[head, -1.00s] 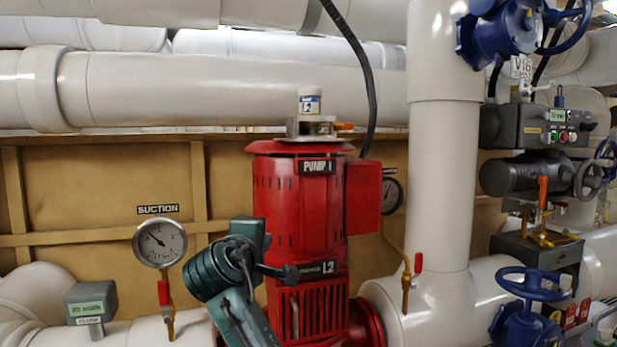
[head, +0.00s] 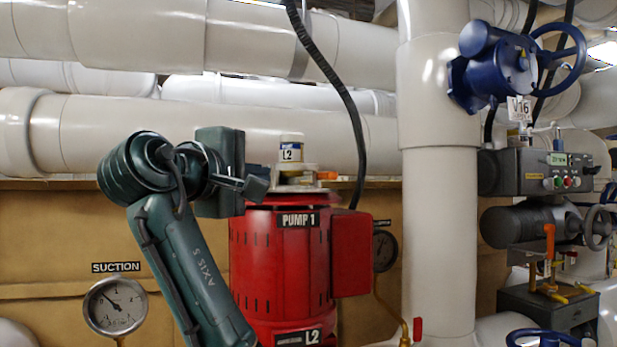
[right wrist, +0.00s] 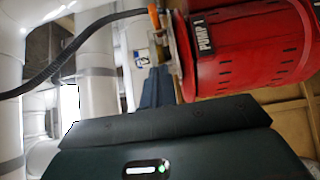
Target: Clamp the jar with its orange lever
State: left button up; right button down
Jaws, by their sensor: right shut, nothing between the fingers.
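The small white jar (head: 291,151) with a blue and yellow label marked L2 stands upright in a metal clamp (head: 293,178) on top of the red pump (head: 280,265). The orange lever (head: 327,175) sticks out to the right of the clamp. My right gripper (head: 256,186) is shut and empty, at clamp height just left of the jar; whether it touches the clamp is unclear. In the right wrist view the jar (right wrist: 142,55), the orange lever (right wrist: 154,18) and the blue-grey fingers (right wrist: 156,88) show, the fingers beside the jar. My left gripper is out of view.
A black hose (head: 340,90) hangs behind the jar and down to its right. A thick white vertical pipe (head: 437,190) stands farther right. White pipes run behind and above. The suction gauge (head: 115,306) is at lower left.

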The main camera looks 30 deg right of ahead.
jog(key=p, duration=0.3)
send_near(321, 177)
jog(key=w, duration=0.4)
jog(key=d+p, duration=0.1)
jog(key=d, duration=0.3)
jog(key=shift+s+d+r, duration=0.1)
jog(key=shift+s+d, duration=0.15)
jog(key=shift+d, duration=0.3)
jog(key=shift+s+d, duration=0.1)
jog(key=shift+d, duration=0.05)
